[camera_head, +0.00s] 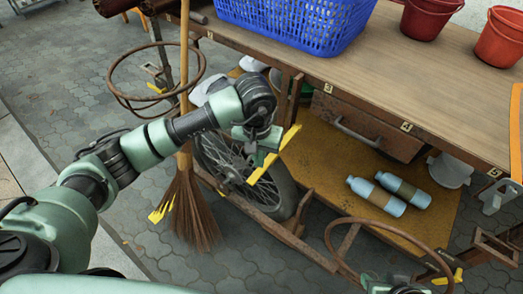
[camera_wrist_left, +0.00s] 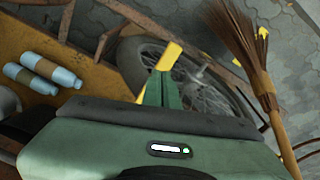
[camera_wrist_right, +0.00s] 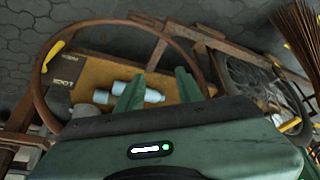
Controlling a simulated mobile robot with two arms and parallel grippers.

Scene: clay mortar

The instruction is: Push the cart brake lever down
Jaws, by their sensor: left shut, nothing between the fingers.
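A yellow bar (camera_head: 290,137), which looks like the brake lever, slants in front of the cart's spoked wheel (camera_head: 284,196). My left gripper (camera_head: 262,153) is shut and empty, with its fingers at the bar's middle. In the left wrist view the yellow bar (camera_wrist_left: 171,54) shows beyond and beside the closed green fingers (camera_wrist_left: 160,88); whether they touch it I cannot tell. My right gripper (camera_wrist_right: 158,85) is open and empty, its fingers apart above the cart's lower shelf in the right wrist view. Only part of it shows at the bottom of the head view.
A straw broom (camera_head: 190,205) stands left of the wheel. A rusty ring handle (camera_head: 330,240) rises near my right gripper. Two blue bottles (camera_head: 375,195) lie on the cart's yellow lower shelf (camera_head: 335,165). A blue basket (camera_head: 295,25) and red buckets (camera_head: 500,38) stand on the top.

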